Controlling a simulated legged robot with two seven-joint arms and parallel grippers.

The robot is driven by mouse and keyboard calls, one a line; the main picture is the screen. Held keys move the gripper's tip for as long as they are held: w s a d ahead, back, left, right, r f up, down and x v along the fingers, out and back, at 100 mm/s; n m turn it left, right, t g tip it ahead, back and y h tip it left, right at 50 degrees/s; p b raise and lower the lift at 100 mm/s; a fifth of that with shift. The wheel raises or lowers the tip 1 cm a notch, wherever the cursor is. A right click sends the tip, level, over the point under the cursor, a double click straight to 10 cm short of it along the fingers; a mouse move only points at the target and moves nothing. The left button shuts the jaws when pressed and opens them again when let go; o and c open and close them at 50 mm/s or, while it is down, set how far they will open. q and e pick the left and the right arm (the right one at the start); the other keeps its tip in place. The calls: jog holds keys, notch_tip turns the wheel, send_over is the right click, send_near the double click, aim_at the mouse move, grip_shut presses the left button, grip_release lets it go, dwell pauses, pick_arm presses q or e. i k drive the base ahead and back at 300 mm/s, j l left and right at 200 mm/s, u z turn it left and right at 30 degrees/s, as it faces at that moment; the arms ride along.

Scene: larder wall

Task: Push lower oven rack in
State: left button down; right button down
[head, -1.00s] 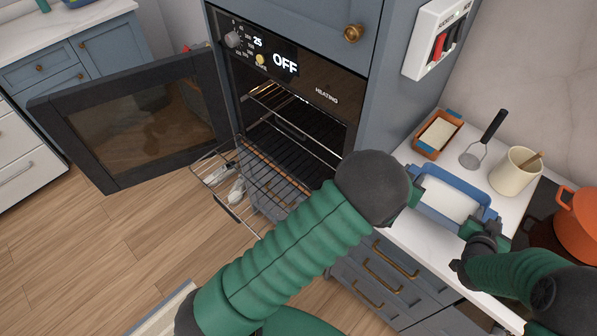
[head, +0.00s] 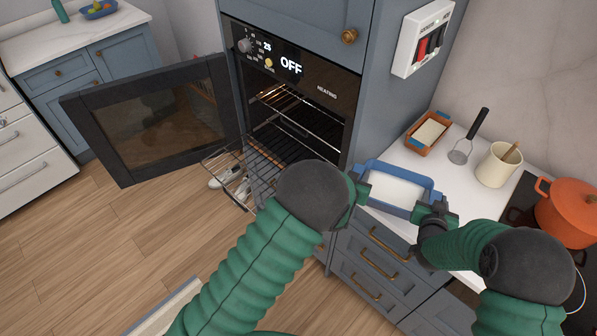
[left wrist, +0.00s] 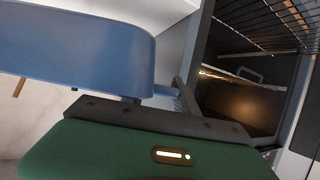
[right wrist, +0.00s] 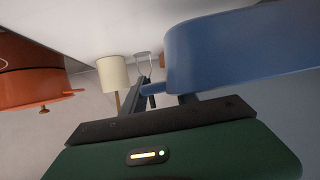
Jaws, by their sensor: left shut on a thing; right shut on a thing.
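The lower oven rack (head: 228,166) is a wire rack pulled out of the open oven (head: 290,125), jutting past the front. My left arm hides part of it. My left gripper (head: 358,190) is shut on the left end of a blue baking dish (head: 405,210) with white contents. My right gripper (head: 432,212) is shut on the dish's right end. The dish is held at the counter's front edge; whether it touches the counter I cannot tell. The dish's blue wall also shows in the left wrist view (left wrist: 75,50) and the right wrist view (right wrist: 240,50).
The oven door (head: 150,120) stands wide open to the left. White shoes (head: 225,178) lie on the floor under the rack. The counter holds an orange dish (head: 430,132), a masher (head: 463,150), a cream crock (head: 498,165) and an orange pot (head: 568,212).

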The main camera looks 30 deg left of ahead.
aim_at(262, 174)
jog(key=k+u, duration=0.15)
jog(key=u, duration=0.15)
jog(key=j+u, duration=0.25)
jog(key=i+j+u, duration=0.35)
jog(key=i, duration=0.3)
